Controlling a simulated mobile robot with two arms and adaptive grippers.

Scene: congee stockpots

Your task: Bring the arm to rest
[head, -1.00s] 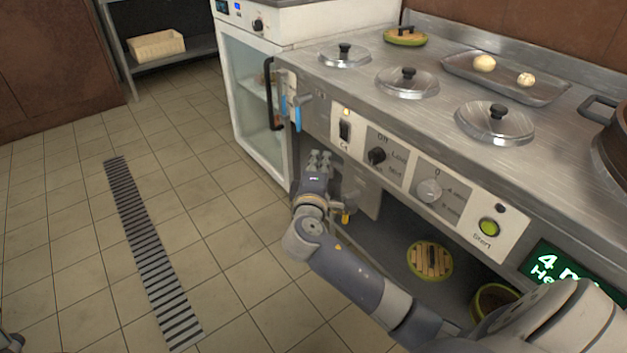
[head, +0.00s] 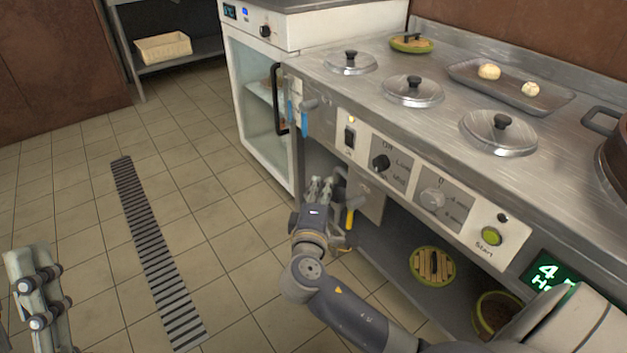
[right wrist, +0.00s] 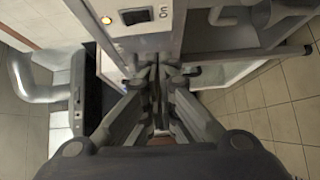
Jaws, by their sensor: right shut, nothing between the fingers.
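My right arm reaches in from the lower right of the head view. Its gripper (head: 322,184) is in front of the stove's open lower bay, below the control panel. The fingers are together and hold nothing; in the right wrist view the gripper (right wrist: 157,72) also shows its fingers closed together. My left gripper (head: 38,290) shows in part at the lower left edge of the head view, over the tiled floor. I cannot tell whether it is open or shut.
A yellow-handled valve (head: 350,217) is close beside my right gripper. A glass-door cabinet (head: 262,110) stands behind.

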